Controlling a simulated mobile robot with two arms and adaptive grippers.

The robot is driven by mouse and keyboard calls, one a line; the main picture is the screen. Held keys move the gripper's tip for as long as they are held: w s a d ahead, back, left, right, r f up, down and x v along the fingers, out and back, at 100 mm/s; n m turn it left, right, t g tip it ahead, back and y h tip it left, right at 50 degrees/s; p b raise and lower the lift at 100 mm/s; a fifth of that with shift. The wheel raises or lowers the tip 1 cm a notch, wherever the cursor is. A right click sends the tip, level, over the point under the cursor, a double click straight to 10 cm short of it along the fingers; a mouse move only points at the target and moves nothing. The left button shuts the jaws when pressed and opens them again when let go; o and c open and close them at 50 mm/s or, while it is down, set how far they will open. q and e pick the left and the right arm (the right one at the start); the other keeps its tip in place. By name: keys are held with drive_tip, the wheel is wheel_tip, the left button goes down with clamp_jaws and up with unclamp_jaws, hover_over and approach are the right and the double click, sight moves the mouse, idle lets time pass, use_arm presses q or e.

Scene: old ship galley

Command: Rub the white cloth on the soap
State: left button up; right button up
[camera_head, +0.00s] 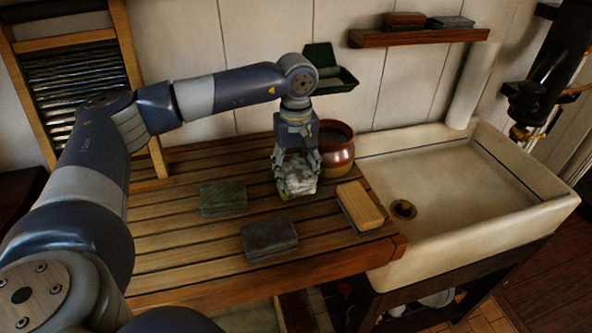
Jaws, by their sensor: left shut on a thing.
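My left gripper (297,178) points down over the slatted wooden drainboard, shut on the crumpled white cloth (301,184). The cloth is greyish white and hangs at or just above the slats; I cannot tell if it touches them. A small yellow-green edge (283,194) shows at its lower left; I cannot tell what that is. No piece is plainly the soap. A mottled green block (223,198) lies left of the gripper. A dark grey block (269,239) lies in front. My right gripper is not in view.
A wood-backed brush (362,205) lies right of the cloth, and a brown pot (337,146) stands close behind. The pale sink (450,190) is at right. A green open box (331,78) and a shelf (420,36) with two blocks are on the wall. A washboard (80,80) leans at left.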

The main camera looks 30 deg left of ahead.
sight(296, 167)
use_arm(q)
drive_tip(key=shift+r+p, duration=0.8)
drive_tip(key=shift+r, duration=0.4)
drive_tip(key=shift+r+p, duration=1.3)
drive_tip(key=shift+r, duration=1)
